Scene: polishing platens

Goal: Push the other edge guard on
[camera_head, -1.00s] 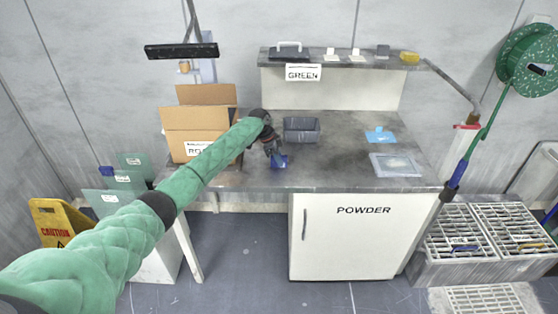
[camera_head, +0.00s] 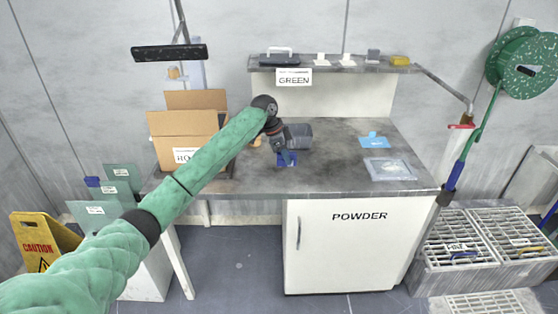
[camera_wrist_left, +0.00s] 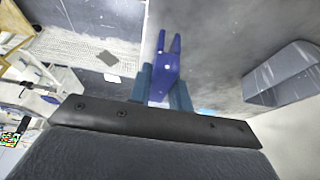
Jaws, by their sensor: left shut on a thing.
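My left gripper (camera_head: 283,153) is above the front part of the grey worktop (camera_head: 240,181), in front of the small grey bin. It is shut on a blue edge guard (camera_head: 287,161). In the left wrist view the edge guard (camera_wrist_left: 166,68) is a blue forked piece, held between the two fingers with its prongs pointing away from my gripper (camera_wrist_left: 162,90). Another small blue piece (camera_head: 92,181) is at the upper left corner of a greenish panel (camera_head: 118,187) at the left. I cannot tell whether it is an edge guard. My right gripper is out of view.
An open cardboard box (camera_head: 187,128) stands on the worktop's left. The grey bin (camera_head: 299,136) is just behind my gripper. A blue item (camera_head: 373,141) and a flat clear tray (camera_head: 390,169) lie to the right. A yellow caution sign (camera_head: 40,243) stands at far left.

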